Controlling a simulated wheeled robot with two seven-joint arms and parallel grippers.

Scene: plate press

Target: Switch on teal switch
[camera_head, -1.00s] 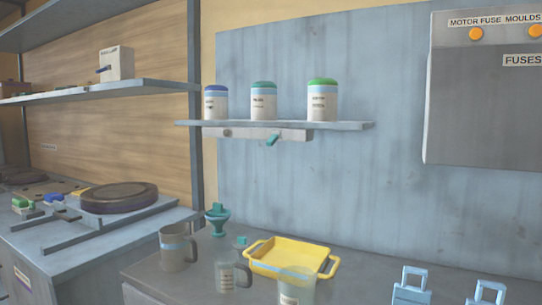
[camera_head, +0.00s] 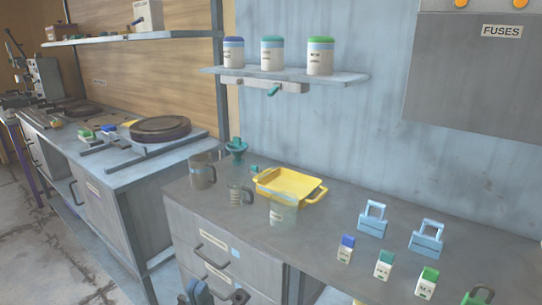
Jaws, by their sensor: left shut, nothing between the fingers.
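Small white blocks with coloured tops stand in a row on the counter at the lower right. The teal-topped block (camera_head: 384,264) is between the blue-topped block (camera_head: 346,249) and the green-topped block (camera_head: 427,282). A teal lever (camera_head: 273,90) also sticks out from a bar under the wall shelf. I cannot tell for sure which teal part is the switch, or its on or off state. My right gripper is out of view.
A yellow tray (camera_head: 306,198), mugs and a clear beaker (camera_head: 283,210) stand on the counter's left part. Two light-blue handled pieces (camera_head: 427,238) stand behind the blocks. The wall shelf (camera_head: 340,78) holds three jars. A side bench with a round plate (camera_head: 160,128) is at left.

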